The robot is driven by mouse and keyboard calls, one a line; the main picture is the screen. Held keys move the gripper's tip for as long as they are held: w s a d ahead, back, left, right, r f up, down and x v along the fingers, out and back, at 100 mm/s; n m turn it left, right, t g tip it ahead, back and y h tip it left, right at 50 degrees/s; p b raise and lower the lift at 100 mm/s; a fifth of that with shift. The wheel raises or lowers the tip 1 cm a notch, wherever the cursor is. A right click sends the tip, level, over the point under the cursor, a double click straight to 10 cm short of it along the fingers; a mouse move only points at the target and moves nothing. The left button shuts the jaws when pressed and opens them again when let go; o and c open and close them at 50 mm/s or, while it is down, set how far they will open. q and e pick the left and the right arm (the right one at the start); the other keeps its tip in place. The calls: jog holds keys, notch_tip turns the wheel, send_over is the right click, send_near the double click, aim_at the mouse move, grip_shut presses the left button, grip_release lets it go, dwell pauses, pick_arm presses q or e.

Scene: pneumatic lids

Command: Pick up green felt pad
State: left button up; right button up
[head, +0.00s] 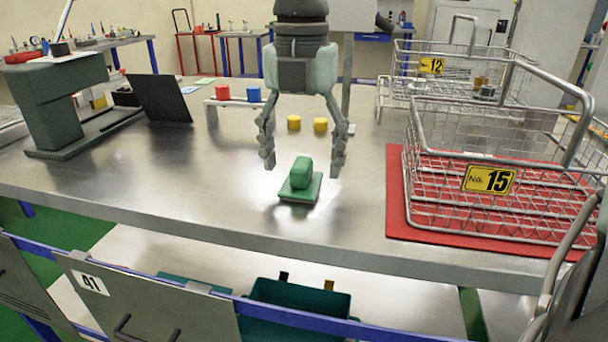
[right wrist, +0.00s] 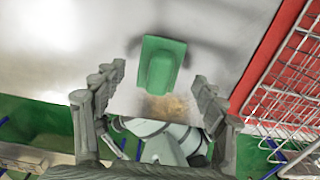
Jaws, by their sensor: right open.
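The green felt pad (head: 301,189) lies flat on the metal bench, with a rounded green block (head: 302,172) on top of it. My right gripper (head: 304,168) is open above the pad, its two fingers to the left and right of it and apart from it. In the right wrist view, the green pad (right wrist: 161,64) shows just beyond the gap between the open fingertips (right wrist: 161,85). Nothing is between the fingers in their grasp.
At the right, a wire basket numbered 15 (head: 490,205) stands on a red mat (head: 398,205); basket 12 (head: 432,85) is behind it. Two yellow cylinders (head: 320,125) and a rack with red and blue pieces (head: 238,101) are farther back. The bench left of the pad is clear.

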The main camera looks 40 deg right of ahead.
aim_at(303, 162)
notch_tip(303, 162, down, 2)
jog(key=shift+f, duration=0.1)
jog(key=shift+w, duration=0.1)
jog(key=c, duration=1.3)
notch_tip(303, 162, up, 18)
jog(key=o, duration=0.5)
jog(key=c, duration=0.3)
